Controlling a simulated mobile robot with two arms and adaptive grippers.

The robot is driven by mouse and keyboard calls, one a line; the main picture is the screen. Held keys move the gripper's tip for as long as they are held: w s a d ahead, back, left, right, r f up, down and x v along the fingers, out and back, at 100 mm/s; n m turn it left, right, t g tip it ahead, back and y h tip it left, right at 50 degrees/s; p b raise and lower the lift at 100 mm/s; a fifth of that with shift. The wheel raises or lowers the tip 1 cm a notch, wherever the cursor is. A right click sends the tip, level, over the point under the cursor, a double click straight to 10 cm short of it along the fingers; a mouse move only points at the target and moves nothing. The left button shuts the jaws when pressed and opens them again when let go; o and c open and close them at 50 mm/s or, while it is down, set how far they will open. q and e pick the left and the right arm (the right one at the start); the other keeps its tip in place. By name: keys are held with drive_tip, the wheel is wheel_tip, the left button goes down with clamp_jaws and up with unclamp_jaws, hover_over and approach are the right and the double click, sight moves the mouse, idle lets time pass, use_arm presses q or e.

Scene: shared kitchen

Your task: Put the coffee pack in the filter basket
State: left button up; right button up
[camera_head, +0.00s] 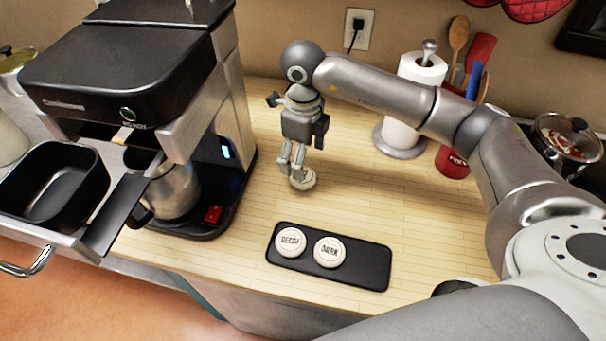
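My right gripper (294,174) points down over the counter, right of the coffee maker. Its fingers look closed on a round, pale coffee pack (307,182); the pack's label cannot be read, and I cannot tell whether it touches the counter. Two more packs, marked DECAF (291,242) and DARK (329,252), lie on a black tray (370,267). My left gripper is not in view.
The coffee maker (120,75) stands between my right gripper and the basket, with a metal carafe (175,190) under it. A paper towel holder (417,85) and a red utensil pot (452,163) stand behind my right arm. The counter around the gripper is clear.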

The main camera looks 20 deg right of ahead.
sight(309, 181)
drive_tip(key=shift+f, duration=0.4)
drive_tip(key=shift+s+f+p, duration=0.15)
drive_tip(key=shift+f+p, duration=0.4)
wheel_tip(309, 181, down, 3)
drive_tip(key=shift+s+a+f+p, duration=0.1)
drive_tip(key=shift+f+p, duration=0.1)
drive_tip(key=shift+p, duration=0.6)
drive_tip(key=shift+f, duration=0.45)
drive_tip(key=c, duration=1)
drive_tip(key=shift+r, duration=0.1)
